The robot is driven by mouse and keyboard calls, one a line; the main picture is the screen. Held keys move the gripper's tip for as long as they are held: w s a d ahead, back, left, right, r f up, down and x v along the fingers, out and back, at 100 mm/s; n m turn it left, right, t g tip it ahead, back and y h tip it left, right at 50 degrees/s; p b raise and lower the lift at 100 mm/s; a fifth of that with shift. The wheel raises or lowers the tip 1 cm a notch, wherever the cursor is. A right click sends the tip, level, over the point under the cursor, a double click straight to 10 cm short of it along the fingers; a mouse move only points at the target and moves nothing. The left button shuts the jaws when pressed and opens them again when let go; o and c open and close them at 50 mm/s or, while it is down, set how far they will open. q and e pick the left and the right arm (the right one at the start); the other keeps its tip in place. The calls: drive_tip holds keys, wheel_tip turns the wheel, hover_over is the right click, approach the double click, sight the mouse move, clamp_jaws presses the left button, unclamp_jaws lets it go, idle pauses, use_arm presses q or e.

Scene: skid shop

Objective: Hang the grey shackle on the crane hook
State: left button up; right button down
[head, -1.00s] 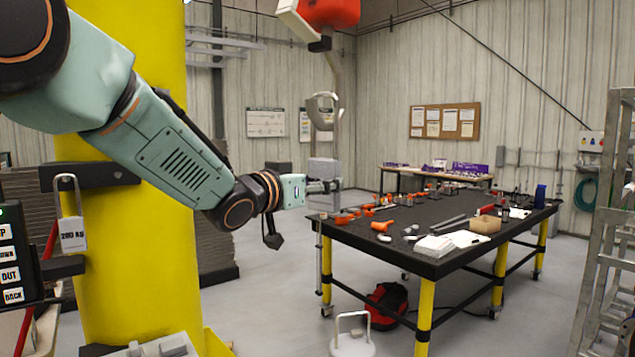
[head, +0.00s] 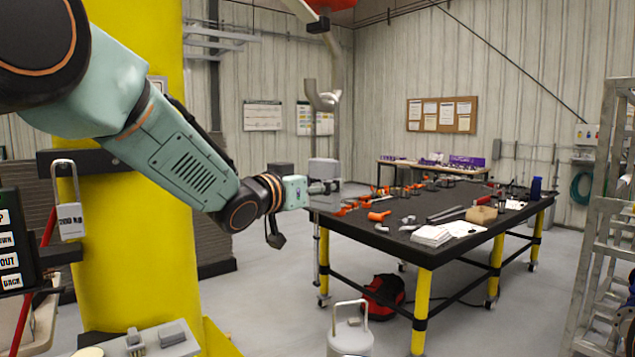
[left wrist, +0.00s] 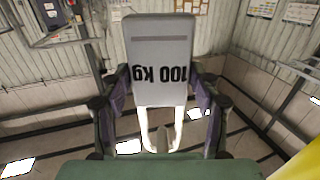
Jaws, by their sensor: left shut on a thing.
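My left gripper (head: 328,187) is shut on the grey shackle (head: 323,169), a blocky piece marked 100 kg. In the left wrist view the grey shackle (left wrist: 161,50) stands between the two fingers, its lettering upside down. A pale U-shaped loop shows at its lower end in that view. The crane hook (head: 324,98) appears as a light grey curved piece above the shackle in the head view, with a visible gap between them. The red crane body (head: 335,5) is cut by the top edge. My right gripper is not in view.
A dark-topped table (head: 400,225) with orange and grey tools stands to the right. A white handled weight (head: 350,340) is on the floor in front. A yellow column (head: 130,270) and a padlock-shaped weight (head: 70,221) are at left. A metal rack (head: 600,230) is at right.

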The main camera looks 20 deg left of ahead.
use_arm(q)
drive_tip(key=shift+w, duration=0.15)
drive_tip(key=o, duration=1.3)
drive_tip(key=shift+r, duration=0.1)
drive_tip(key=o, duration=0.5)
drive_tip(key=shift+s, duration=0.2)
drive_tip(key=shift+c, duration=0.2)
drive_tip(key=shift+o, duration=0.3)
drive_tip(key=shift+w, duration=0.1)
drive_tip(key=v, duration=1.2)
